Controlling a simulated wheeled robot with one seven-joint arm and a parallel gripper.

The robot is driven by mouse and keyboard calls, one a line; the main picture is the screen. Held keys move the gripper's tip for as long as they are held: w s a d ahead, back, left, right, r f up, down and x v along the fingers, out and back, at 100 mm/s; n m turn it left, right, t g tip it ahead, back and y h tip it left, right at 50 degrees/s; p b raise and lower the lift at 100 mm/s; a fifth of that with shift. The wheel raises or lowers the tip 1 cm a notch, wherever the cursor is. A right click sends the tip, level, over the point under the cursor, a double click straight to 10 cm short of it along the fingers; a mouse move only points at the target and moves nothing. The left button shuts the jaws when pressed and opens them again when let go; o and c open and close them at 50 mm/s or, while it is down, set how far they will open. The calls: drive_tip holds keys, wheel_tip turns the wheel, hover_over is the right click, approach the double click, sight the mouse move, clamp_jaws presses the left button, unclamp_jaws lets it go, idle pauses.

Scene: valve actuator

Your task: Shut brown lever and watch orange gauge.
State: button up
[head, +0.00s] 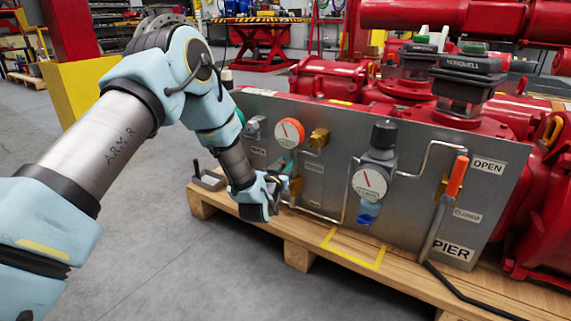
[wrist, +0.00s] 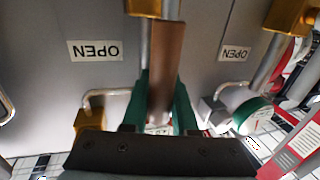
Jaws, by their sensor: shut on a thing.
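The brown lever (wrist: 167,58) shows in the wrist view, running down from a brass valve body (wrist: 148,7). The green fingers of my gripper (wrist: 161,112) are on both sides of the lever, shut on it. In the head view my gripper (head: 277,188) is at the left part of the grey panel, and it mostly hides the lever. The orange gauge (head: 290,133) is a round white dial with an orange rim, just above my gripper in the head view. Its dial is unobstructed, but its numbers are too small to read.
The grey panel (head: 330,150) stands on a wooden pallet (head: 300,240). Right of my gripper are a second gauge (head: 369,182) and an orange lever (head: 458,175). A green-rimmed gauge (wrist: 253,116) and metal pipes lie close by. Red pumps stand behind; the floor in front is clear.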

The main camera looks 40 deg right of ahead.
clamp_jaws()
idle(0.8)
